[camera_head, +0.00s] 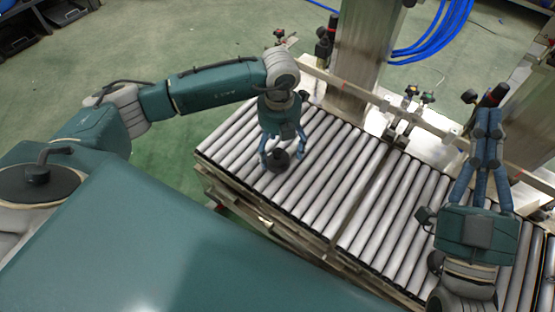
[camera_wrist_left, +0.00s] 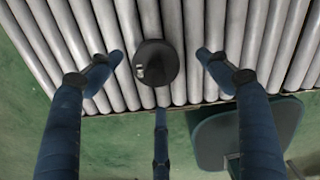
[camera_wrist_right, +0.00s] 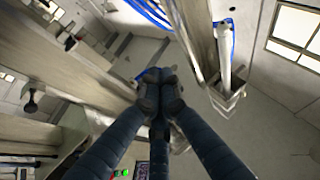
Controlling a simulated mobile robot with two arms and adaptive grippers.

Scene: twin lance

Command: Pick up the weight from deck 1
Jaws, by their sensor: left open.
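The weight (camera_head: 279,161) is a small, dark, round piece on the left section of the roller deck (camera_head: 330,150). My left gripper (camera_head: 280,160) points down over it, with its fingers spread on either side. In the left wrist view the weight (camera_wrist_left: 155,63) sits between the two open fingertips (camera_wrist_left: 158,62), with a gap on each side. It rests on the rollers near the deck's edge. My right gripper (camera_head: 488,115) is raised above the right roller section, pointing away from the weight. In the right wrist view its fingertips (camera_wrist_right: 159,85) meet and hold nothing visible.
A metal post (camera_head: 362,55) and a rail with valves (camera_head: 415,98) stand behind the rollers. The rollers around the weight are bare. Green floor (camera_head: 165,40) lies open to the left.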

